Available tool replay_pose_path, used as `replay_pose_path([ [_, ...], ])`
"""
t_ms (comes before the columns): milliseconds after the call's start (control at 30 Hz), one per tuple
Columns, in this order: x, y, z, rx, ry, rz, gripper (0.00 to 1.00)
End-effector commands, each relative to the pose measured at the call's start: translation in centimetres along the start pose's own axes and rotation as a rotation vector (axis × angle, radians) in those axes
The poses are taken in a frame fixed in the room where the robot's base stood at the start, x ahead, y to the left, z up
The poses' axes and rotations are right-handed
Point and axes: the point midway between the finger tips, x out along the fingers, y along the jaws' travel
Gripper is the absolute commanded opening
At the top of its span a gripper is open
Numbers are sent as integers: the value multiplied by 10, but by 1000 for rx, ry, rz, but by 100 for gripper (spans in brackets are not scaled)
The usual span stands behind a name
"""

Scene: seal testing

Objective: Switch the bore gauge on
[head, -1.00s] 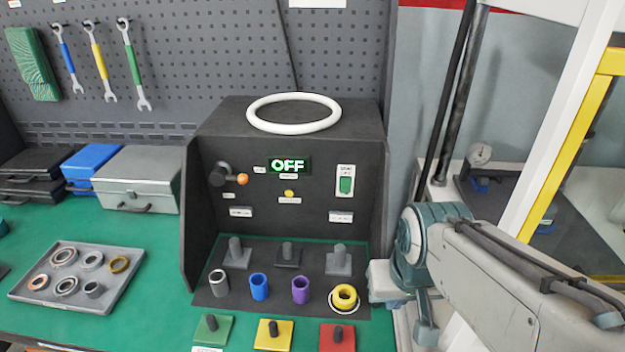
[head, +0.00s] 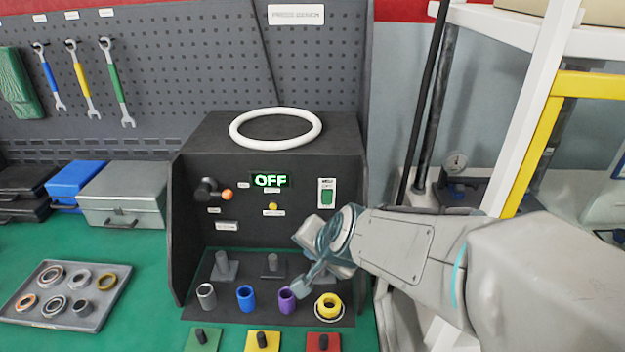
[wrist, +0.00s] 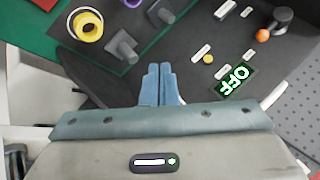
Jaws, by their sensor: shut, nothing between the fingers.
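The bore gauge appears to be the dark console (head: 345,150) on the green bench. Its lit display (head: 269,181) reads OFF and also shows rotated in the wrist view (wrist: 234,81). A yellow button (head: 273,206) is below the display, and a dark knob with an orange ball (head: 228,195) is at the left. My gripper (head: 300,289) is in front of the panel's lower right, below the switch. Its blue fingers (wrist: 160,85) are together and empty. The switch is not visible in the wrist view.
Dark pegs, coloured sleeves (head: 246,299) and a yellow ring (head: 328,306) stand on the console's base. A white ring (head: 275,141) lies on its top. Coloured plates with pegs (head: 262,341) are in front. A white and yellow frame (head: 530,150) stands at the right.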

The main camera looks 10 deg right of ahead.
Motion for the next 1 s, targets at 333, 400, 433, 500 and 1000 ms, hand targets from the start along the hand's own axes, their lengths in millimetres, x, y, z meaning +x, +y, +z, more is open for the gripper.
replay_pose_path([
  [333,18,-23,-68,734,351,-133,0],
  [400,18,-19,-74,803,396,-140,0],
  [433,18,-18,-76,825,410,-142,0],
  [500,18,-16,-78,859,432,-145,0],
  [1000,26,-13,-82,874,444,-146,0],
])
